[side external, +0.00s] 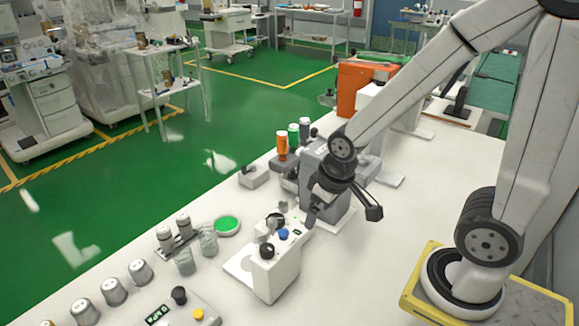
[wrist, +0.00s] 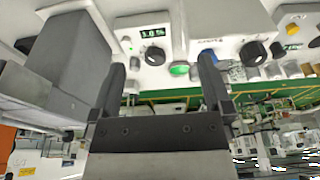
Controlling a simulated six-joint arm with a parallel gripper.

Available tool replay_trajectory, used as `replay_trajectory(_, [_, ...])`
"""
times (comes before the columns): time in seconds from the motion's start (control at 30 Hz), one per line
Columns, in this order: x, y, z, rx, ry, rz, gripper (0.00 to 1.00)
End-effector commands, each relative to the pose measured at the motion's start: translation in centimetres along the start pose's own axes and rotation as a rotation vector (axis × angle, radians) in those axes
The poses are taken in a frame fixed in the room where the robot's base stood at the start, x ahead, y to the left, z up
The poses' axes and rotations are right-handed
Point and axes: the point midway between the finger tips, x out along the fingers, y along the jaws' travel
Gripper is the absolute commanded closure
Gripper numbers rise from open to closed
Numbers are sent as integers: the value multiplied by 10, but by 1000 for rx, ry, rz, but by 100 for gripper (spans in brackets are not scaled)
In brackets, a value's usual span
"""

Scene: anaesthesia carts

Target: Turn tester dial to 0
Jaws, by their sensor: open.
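My gripper (side external: 342,210) is open and empty, its jaws wide apart above the bench, beside the grey box and behind the white units. In the wrist view its two fingers (wrist: 163,65) point toward a white panel with a green display (wrist: 153,31) that seems to read 3.0 %. A black dial (wrist: 154,55) on that panel appears between the fingers, closer to the left one. I see no contact with it. A neighbouring white unit has a larger black dial (wrist: 252,53) and a blue knob (wrist: 207,56). Its black dial also shows in the side view (side external: 267,250). No tester label is readable.
A tall grey box (side external: 325,190) stands close to my gripper. A panel with a 0 kPa display (side external: 157,315) and a yellow knob (side external: 198,314) is nearer the camera. A green dish (side external: 228,224) and metal cylinders (side external: 165,238) lie left. The bench's right front is clear.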

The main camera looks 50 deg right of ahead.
Motion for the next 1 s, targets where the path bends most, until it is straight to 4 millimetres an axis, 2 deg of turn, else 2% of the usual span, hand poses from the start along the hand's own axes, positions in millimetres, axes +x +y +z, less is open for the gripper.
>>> replay_trajectory(0.17, [-18, 0, -5, 0, 5, 0, 0])
replay_trajectory(0.5, [-41, 0, -10, 0, 3, 0, 0])
replay_trajectory(0.77, [-39, 2, -27, 18, -27, 2, 0])
replay_trajectory(1.0, [-37, 5, -51, 41, -63, 4, 0])
